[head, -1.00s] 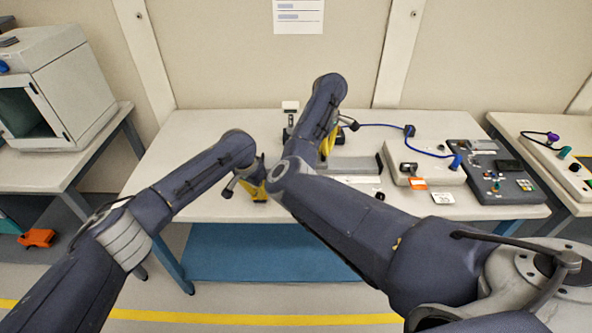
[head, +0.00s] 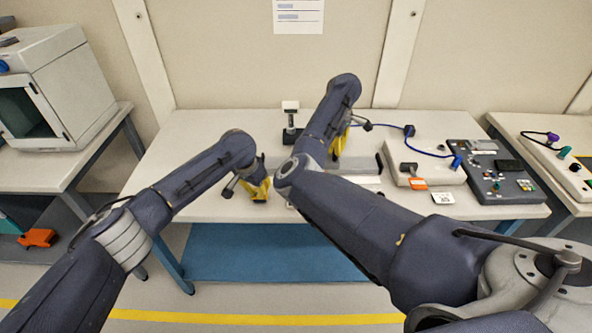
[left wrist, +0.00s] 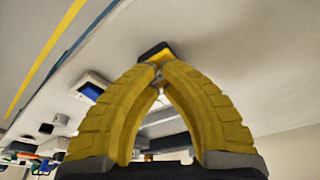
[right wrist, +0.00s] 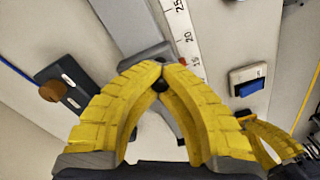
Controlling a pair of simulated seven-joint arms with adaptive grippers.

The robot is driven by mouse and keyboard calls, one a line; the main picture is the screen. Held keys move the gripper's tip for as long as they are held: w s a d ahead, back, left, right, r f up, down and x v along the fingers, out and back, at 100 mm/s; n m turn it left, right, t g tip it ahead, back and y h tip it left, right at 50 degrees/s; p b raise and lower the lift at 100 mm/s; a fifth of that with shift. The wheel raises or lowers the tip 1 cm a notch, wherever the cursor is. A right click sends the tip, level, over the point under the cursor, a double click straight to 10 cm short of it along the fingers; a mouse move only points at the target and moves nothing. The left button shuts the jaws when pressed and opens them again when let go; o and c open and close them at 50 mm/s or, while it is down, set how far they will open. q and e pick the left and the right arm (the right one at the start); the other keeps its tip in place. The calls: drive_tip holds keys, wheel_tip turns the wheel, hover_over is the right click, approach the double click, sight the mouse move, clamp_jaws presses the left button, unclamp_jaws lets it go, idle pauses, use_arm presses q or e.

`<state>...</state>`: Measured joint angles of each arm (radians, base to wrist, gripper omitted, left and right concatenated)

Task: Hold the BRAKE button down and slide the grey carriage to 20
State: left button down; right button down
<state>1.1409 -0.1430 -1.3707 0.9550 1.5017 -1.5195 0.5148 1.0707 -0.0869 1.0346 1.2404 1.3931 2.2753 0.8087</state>
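The grey carriage (right wrist: 145,55) is on its rail in the right wrist view. Its red pointer (right wrist: 184,62) is close to 15 on the white scale (right wrist: 187,36), which also shows 20 and 25. My right gripper (right wrist: 163,68) has its fingertips together over the carriage; whether they touch it is unclear. In the head view, my right gripper (head: 338,143) is over the rail, partly behind its arm. My left gripper (left wrist: 158,72) is shut by a small black and yellow part (left wrist: 155,50); it also shows in the head view (head: 261,190). No BRAKE lettering is readable.
A white box with a blue face (right wrist: 248,80) lies beside the scale. A dark block with a brown knob (right wrist: 55,90) is across the rail.

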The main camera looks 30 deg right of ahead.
drive_tip(key=shift+s+d, duration=0.35)
drive_tip(key=shift+d, duration=0.35)
drive_tip(key=shift+s+d, duration=0.3)
drive_tip(key=shift+d, duration=0.45)
drive_tip(key=c, duration=2.2)
unclamp_jaws()
drive_tip(key=c, duration=1.2)
unclamp_jaws()
drive_tip(key=shift+c, duration=0.2)
drive_tip(key=shift+r, duration=0.1)
wheel_tip(320, 180, up, 8)
